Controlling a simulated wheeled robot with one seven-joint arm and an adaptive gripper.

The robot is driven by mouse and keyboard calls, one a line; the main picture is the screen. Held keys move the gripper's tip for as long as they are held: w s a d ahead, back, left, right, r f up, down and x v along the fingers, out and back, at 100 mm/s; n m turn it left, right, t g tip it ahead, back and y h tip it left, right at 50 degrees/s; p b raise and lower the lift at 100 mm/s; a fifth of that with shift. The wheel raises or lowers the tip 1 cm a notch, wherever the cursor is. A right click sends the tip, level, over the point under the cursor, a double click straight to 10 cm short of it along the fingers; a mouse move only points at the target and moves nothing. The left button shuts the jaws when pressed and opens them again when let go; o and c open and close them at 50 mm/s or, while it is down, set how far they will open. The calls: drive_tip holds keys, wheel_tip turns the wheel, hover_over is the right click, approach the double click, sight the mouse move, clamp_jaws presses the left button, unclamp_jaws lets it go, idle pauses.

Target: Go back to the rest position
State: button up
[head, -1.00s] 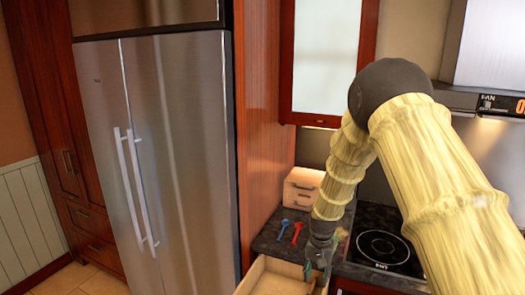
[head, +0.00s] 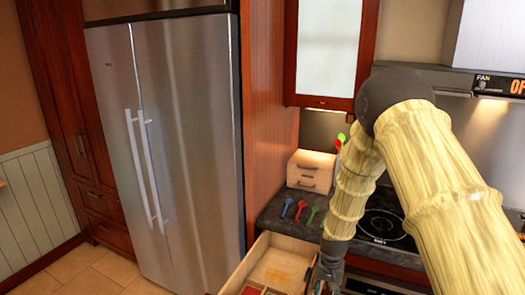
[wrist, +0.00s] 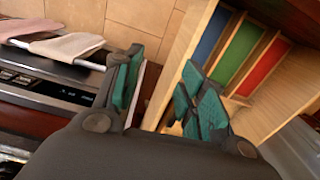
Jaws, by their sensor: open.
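In the head view the drawer (head: 250,262) is pulled out from the counter. My gripper hangs at the drawer's right side at the bottom edge of that view, mostly cut off or hidden by my arm. I cannot tell whether it touches the drawer.
Blue, red and green utensils (head: 301,210) lie on the dark counter in front of a small wooden box (head: 311,171). A stove top (head: 383,228) is at the right. Towels (wrist: 65,45) hang on a bar in the wrist view. The tiled floor (head: 90,275) before the fridge (head: 170,130) is clear.

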drive_tip(key=s+d+f+n+b, duration=0.1)
drive_tip(key=s+f+b, duration=0.2)
drive_tip(key=s+f, duration=0.9)
drive_tip(key=s+f+n+b, duration=0.1)
drive_tip(key=s+f+b, duration=0.3)
drive_tip(key=s, duration=1)
drive_tip(key=s+f+n+b, duration=0.2)
drive_tip(key=s+f, duration=0.8)
drive_tip(key=s, duration=0.5)
drive_tip(key=shift+s+d+b, duration=0.2)
drive_tip(key=shift+d+b, duration=0.15)
drive_tip(key=shift+b, duration=0.5)
